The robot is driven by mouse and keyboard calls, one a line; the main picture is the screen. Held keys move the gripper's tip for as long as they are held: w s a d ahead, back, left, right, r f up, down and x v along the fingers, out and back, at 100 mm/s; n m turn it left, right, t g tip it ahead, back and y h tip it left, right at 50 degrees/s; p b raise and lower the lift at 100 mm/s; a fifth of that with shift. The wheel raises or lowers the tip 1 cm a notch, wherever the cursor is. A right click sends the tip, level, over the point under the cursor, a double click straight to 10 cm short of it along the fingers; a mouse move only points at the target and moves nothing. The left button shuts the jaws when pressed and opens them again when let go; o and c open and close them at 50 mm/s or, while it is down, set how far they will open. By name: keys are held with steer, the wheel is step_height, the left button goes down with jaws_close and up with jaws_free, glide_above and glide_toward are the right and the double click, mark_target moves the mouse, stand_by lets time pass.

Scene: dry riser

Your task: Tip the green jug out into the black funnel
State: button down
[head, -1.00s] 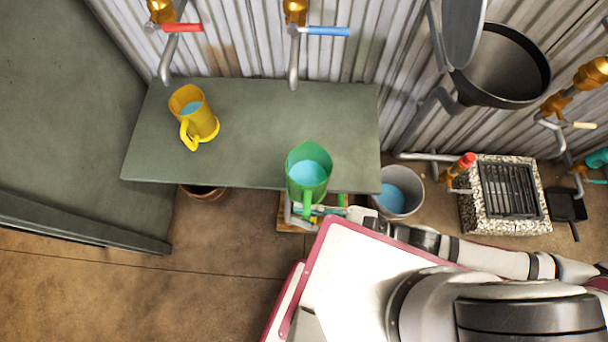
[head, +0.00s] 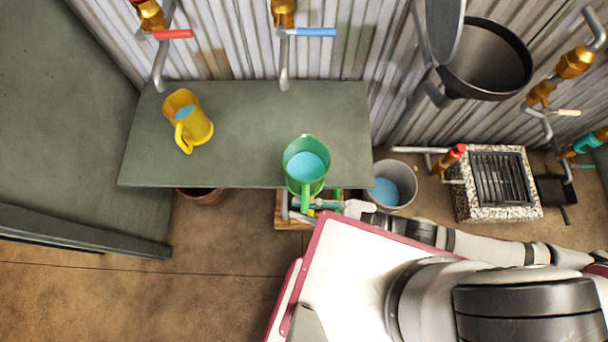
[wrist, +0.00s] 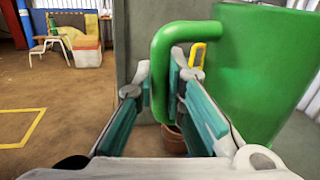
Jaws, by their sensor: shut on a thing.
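The green jug (head: 305,166) holds blue liquid and stands at the front edge of the grey-green shelf in the head view, or just above it; I cannot tell which. My gripper (head: 306,209) is shut on the jug's handle, which shows between the fingers in the wrist view (wrist: 172,85). The jug's green body (wrist: 262,70) fills the right of that view and looks near upright. The black funnel (head: 487,62) is wide and open, up against the corrugated wall at the upper right, well away from the jug.
A yellow jug (head: 187,122) with blue liquid stands at the shelf's left. Taps with a red handle (head: 174,34) and a blue handle (head: 316,32) hang over the shelf (head: 240,120). A grey bucket (head: 404,177) of blue liquid and a stone-edged drain (head: 498,185) are on the floor at right.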

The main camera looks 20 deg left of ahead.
steer(key=s+d+r+g+p, duration=0.1)
steer(key=s+r+p, duration=0.2)
steer(key=s+p, duration=0.3)
steer(key=shift+s+d+r+g+h, duration=0.3)
steer(key=shift+s+g, duration=0.1)
steer(key=shift+s, duration=0.55)
